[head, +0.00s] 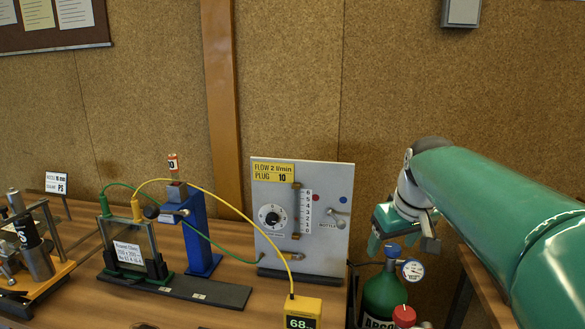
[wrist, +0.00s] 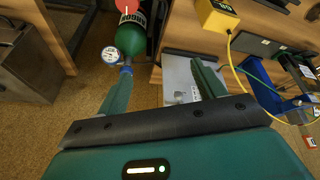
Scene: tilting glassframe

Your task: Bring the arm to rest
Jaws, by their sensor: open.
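My gripper (head: 402,228) hangs at the end of my green arm on the right of the head view, pointing down. It is just right of the flow panel (head: 320,225) and above the green argon bottle (head: 384,292). In the wrist view my gripper (wrist: 162,72) shows two green fingers spread wide apart, with nothing held between them. The argon bottle (wrist: 139,35) with its gauge lies beyond the left finger there. The grey panel (wrist: 178,80) shows between the fingers, partly hidden by the right one.
A wooden bench (head: 215,315) carries a glass frame (head: 130,250), a blue stand (head: 198,235) and a yellow meter (head: 300,312), joined by green and yellow cables. A cork wall (head: 290,90) closes the back. Bare floor (wrist: 85,95) shows left of the bench.

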